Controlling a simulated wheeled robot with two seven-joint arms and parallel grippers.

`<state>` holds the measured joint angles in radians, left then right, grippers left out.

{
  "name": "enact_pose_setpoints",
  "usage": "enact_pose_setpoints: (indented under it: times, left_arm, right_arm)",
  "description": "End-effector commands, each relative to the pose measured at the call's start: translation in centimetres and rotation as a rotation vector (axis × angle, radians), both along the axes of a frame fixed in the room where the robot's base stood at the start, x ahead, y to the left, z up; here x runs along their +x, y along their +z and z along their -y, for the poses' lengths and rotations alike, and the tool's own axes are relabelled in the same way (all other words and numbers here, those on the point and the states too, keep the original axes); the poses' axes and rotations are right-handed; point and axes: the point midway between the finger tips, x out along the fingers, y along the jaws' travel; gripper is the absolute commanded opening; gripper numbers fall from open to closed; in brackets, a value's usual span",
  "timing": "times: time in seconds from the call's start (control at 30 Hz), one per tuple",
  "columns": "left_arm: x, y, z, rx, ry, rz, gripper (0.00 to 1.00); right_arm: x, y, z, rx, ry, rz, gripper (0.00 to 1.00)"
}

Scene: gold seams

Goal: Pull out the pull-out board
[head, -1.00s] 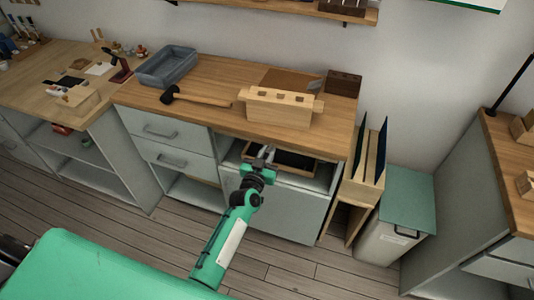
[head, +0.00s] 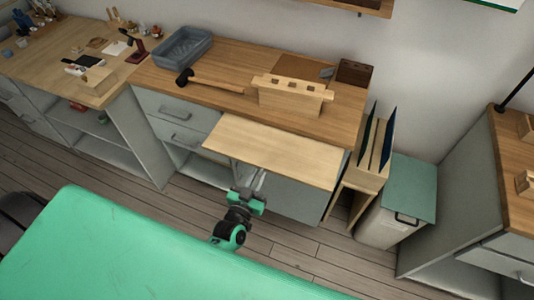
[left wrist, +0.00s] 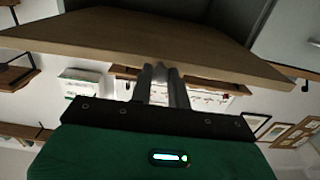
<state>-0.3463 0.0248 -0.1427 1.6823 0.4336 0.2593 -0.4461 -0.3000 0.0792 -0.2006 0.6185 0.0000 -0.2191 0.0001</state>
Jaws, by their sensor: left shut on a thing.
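The pull-out board (head: 275,150) is a pale wooden panel that sticks well out from the cabinet front, below the worktop. In the left wrist view it shows as a wide wooden slab (left wrist: 110,40) across the top. My left gripper (head: 258,181) is at the board's front edge, left of its middle, and is shut on it. In the left wrist view its two fingers (left wrist: 161,80) reach up to the board; their tips are hidden there. My right gripper is in neither view.
The worktop (head: 232,65) carries a grey tray (head: 183,46), a mallet (head: 210,82) and a slotted wooden block (head: 290,96). A wooden rack (head: 369,160) and a green-lidded bin (head: 405,190) stand to the right. Bare floor (head: 290,245) lies in front.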

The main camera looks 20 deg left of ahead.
Motion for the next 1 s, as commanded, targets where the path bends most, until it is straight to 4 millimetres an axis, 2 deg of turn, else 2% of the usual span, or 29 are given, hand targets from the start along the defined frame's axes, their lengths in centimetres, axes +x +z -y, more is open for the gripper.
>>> enact_pose_setpoints:
  times: [0.03, 0.1, 0.33, 0.53, 0.87, 0.9, 1.0]
  left_arm:
    - [-1.5, 0.3, 0.0, 0.0, -0.001, -0.003, 0.0]
    - [-3.1, 0.2, -0.1, 0.001, -0.001, -0.002, 0.0]
    - [-6.7, 0.1, -0.2, 0.001, 0.0, 0.001, 0.0]
    - [-7.8, 0.1, -0.3, -0.001, 0.0, 0.003, 0.0]
    - [-7.8, 0.1, -0.3, -0.001, 0.001, 0.003, 0.0]
    - [-7.8, 0.1, -0.3, -0.001, 0.001, 0.003, 0.21]
    - [-7.8, 0.1, -0.3, 0.0, 0.001, 0.003, 0.39]
  right_arm:
    - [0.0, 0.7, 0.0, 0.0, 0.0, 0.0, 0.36]
    - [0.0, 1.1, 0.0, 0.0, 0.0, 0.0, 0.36]
    - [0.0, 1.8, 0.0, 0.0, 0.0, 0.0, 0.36]
    - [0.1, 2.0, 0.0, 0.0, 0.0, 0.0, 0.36]
    - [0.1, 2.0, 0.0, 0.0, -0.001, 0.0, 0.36]
    - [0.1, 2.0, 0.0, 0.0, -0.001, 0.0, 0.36]
    - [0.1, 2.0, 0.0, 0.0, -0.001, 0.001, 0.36]
